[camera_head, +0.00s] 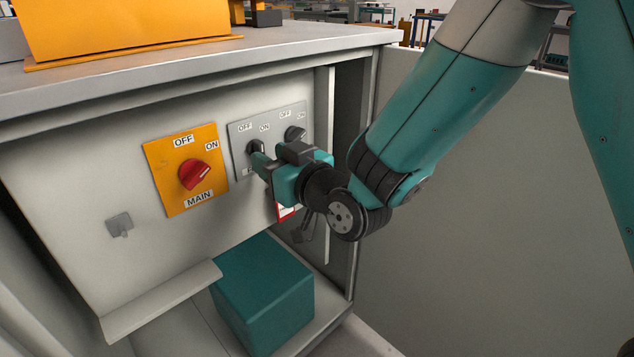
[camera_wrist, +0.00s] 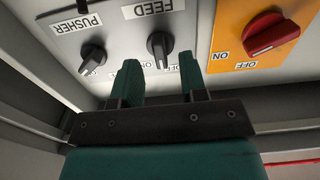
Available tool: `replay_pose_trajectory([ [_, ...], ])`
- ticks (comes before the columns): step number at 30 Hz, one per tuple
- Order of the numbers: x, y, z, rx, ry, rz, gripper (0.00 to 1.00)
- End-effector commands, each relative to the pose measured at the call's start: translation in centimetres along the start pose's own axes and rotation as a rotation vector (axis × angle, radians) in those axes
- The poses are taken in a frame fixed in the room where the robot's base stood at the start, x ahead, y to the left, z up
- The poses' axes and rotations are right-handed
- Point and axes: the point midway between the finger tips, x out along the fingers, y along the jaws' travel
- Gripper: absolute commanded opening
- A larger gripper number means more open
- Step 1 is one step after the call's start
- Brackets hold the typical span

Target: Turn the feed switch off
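The feed switch (camera_wrist: 158,46) is a black knob on a grey panel, seen upside down in the wrist view under its FEED label. In the head view the feed switch (camera_head: 254,147) is partly covered by my gripper (camera_head: 259,160). My gripper (camera_wrist: 160,66) is open, its two green fingers apart, with the knob appearing between the fingertips in the wrist view. I cannot tell if the fingers touch it. The knob's pointer lies roughly up and down in the wrist view; which mark it points at is hard to tell.
The pusher switch (camera_wrist: 92,58) is a similar black knob beside the feed switch. The red main switch (camera_head: 195,175) sits on an orange plate (camera_head: 172,204) left of the grey panel, turned towards ON. A teal box (camera_head: 263,297) stands below. The cabinet top (camera_head: 200,62) overhangs the panel.

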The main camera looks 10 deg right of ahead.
Motion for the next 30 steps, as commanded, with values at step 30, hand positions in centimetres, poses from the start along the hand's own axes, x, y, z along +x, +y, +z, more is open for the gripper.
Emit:
replay_pose_trajectory([
  [30,-13.3,0.0,0.3,0.000,0.005,0.001,0.39],
])
